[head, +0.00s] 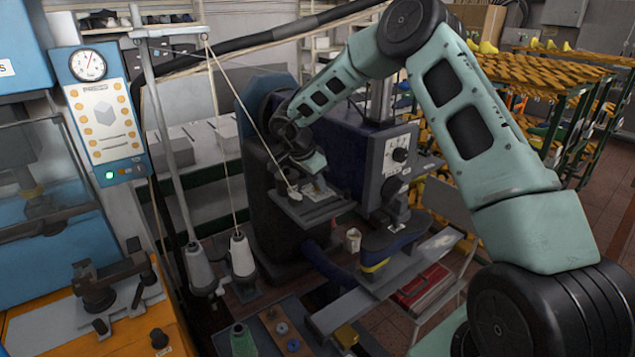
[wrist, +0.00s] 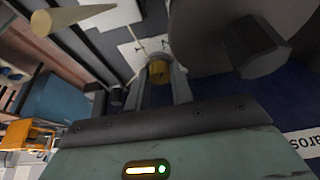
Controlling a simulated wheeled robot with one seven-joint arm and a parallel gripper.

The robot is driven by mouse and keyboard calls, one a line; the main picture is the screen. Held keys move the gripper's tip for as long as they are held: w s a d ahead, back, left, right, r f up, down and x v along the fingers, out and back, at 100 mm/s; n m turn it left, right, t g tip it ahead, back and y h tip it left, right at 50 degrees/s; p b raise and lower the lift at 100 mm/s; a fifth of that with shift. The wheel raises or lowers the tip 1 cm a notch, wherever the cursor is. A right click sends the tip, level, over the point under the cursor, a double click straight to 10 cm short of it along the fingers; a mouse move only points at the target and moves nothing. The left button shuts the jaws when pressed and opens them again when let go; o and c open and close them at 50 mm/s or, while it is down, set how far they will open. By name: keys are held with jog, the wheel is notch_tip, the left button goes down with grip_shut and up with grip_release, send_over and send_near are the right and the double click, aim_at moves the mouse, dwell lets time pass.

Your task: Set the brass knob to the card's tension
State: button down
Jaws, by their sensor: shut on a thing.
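In the wrist view, the brass knob (wrist: 158,70) is small and yellowish and sits between the fingertips of my gripper (wrist: 160,78). My gripper is shut on it, with a finger on each side. A white sheet or plate with thin dark lines (wrist: 128,50) lies just beyond the knob; I cannot tell whether it is the card, and no value on it is readable. In the head view, my gripper (head: 306,162) is low over the dark machine's small platform (head: 318,210). The knob cannot be made out there.
A thread runs from the stand down to near my gripper, above two white cones (head: 242,257). A dark blue control box (head: 350,150) stands close on the right. A blue press stands left.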

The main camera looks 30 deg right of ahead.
jog(key=m+g, duration=0.1)
jog(key=m, duration=0.3)
jog(key=shift+w+m+g, duration=0.15)
jog(key=shift+m+g, duration=0.15)
jog(key=shift+g, duration=0.1)
jog(key=m, duration=0.2)
jog(key=m+g+y, duration=0.1)
jog(key=m, duration=0.1)
jog(key=shift+w+m+g, duration=0.1)
jog(key=shift+m+g, duration=0.2)
jog(key=m, duration=0.2)
jog(key=m+y, duration=0.1)
jog(key=m, duration=0.1)
jog(key=shift+d+m+g+y, duration=0.15)
jog(key=shift+m+g+y, duration=0.15)
jog(key=shift+g, duration=0.1)
jog(key=shift+w+d+m+y, duration=0.1)
jog(key=shift+m+y, duration=0.6)
jog(key=shift+m, duration=1.2)
jog(key=c, duration=1.2)
grip_release()
